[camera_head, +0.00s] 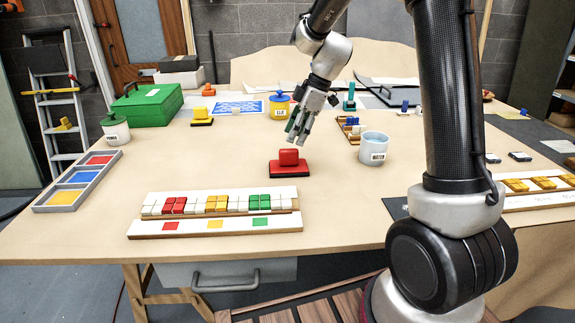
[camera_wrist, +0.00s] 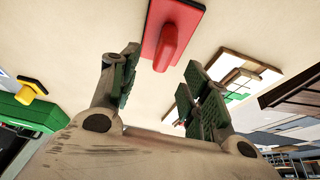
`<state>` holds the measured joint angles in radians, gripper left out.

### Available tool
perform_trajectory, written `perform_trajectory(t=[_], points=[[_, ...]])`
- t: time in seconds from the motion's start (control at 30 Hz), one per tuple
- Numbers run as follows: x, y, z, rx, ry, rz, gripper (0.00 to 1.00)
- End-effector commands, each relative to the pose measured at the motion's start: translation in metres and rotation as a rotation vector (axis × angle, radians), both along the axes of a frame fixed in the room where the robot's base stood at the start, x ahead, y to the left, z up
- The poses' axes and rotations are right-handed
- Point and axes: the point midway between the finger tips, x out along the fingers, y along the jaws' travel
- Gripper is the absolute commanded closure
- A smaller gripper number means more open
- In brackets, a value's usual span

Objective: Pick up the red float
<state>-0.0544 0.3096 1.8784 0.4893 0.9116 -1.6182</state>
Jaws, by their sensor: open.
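The red float (camera_head: 289,166) lies flat on the table, a red plate with a red block handle on top. It also shows in the wrist view (camera_wrist: 172,35) at the top, just beyond my fingers, with its handle pointing towards the gap. My gripper (camera_head: 299,138) is open and empty, above the table and slightly behind the float in the head view. In the wrist view my gripper (camera_wrist: 168,85) shows its two green-padded fingers spread apart, with nothing between them. The float is not touched.
A tile rack (camera_head: 215,210) lies in front of the float. A pale cup (camera_head: 374,147) stands to the right, a yellow pot (camera_head: 279,106) behind. A yellow float (camera_head: 202,116) and green box (camera_head: 146,106) sit back left, a three-colour tray (camera_head: 78,181) at left. Table around the red float is clear.

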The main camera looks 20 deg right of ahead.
Motion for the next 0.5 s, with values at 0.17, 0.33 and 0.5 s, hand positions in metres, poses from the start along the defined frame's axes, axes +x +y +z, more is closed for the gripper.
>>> perform_trajectory(t=[0.17,0.33,0.5], points=[[0.0,0.008,-0.021,-0.001,0.003,0.0,0.54],[-0.002,0.015,-0.047,-0.001,0.004,-0.002,0.54],[0.0,0.022,-0.065,0.0,0.003,-0.001,0.54]])
